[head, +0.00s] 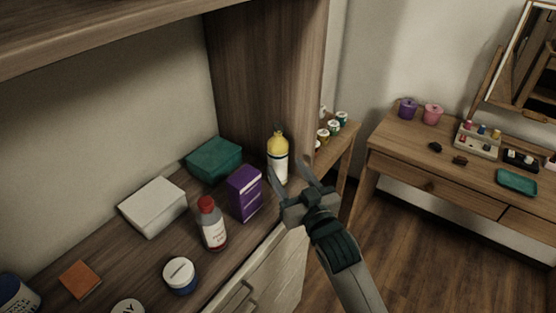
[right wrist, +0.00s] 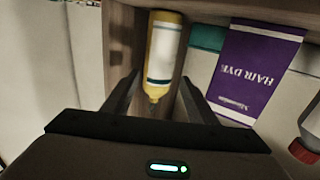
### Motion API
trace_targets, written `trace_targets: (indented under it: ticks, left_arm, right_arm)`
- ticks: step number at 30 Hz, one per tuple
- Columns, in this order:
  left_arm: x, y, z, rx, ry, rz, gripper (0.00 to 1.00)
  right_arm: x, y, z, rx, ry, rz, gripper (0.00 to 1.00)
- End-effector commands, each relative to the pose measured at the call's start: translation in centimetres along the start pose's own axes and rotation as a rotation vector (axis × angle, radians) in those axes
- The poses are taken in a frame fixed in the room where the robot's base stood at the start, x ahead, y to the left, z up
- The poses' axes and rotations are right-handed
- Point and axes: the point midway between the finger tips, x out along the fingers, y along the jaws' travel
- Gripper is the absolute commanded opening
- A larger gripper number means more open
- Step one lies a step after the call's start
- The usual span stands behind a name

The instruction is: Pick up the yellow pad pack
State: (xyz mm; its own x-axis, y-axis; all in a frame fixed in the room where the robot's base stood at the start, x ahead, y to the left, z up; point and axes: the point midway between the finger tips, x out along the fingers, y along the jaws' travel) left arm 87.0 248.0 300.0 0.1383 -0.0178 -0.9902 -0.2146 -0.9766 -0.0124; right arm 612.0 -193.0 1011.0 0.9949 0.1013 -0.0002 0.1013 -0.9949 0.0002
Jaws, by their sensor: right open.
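The yellow pad pack (head: 278,153) stands upright on the wooden counter, near its right end. It is a tall cylinder with a yellow top and a white label. My right gripper (head: 291,173) is open just in front of its lower part. In the right wrist view the yellow pad pack (right wrist: 163,50) lies in line with the gap, with one finger of the right gripper (right wrist: 160,82) on each side. I cannot tell whether the fingers touch it. My left gripper is not in view.
A purple hair dye box (head: 245,192) stands close left of the pack, with a teal box (head: 214,158) behind it. A red-capped bottle (head: 211,225), a white box (head: 154,206) and a round jar (head: 180,275) stand further left. A wooden side panel (head: 270,80) rises behind the pack.

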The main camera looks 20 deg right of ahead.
Motion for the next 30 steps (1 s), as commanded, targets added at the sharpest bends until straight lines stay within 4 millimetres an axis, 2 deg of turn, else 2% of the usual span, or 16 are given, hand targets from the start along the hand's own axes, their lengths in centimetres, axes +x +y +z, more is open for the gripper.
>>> trace_targets:
  ticks: [11,16,19,24,30]
  left_arm:
    - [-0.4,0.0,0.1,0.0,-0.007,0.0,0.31]
    - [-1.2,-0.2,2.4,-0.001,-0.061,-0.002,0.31]
    - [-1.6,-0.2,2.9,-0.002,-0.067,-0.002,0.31]
    - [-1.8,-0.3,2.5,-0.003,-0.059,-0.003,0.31]
    - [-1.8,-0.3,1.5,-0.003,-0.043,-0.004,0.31]
  right_arm:
    - [0.8,0.1,0.0,0.0,0.001,0.0,0.53]
    - [2.6,0.3,0.3,0.0,-0.001,0.0,0.53]
    - [3.8,0.3,0.4,0.0,0.0,0.0,0.53]
    - [5.0,0.3,0.6,0.001,-0.001,0.0,0.53]
    - [5.1,0.3,0.7,0.001,0.0,0.0,0.53]
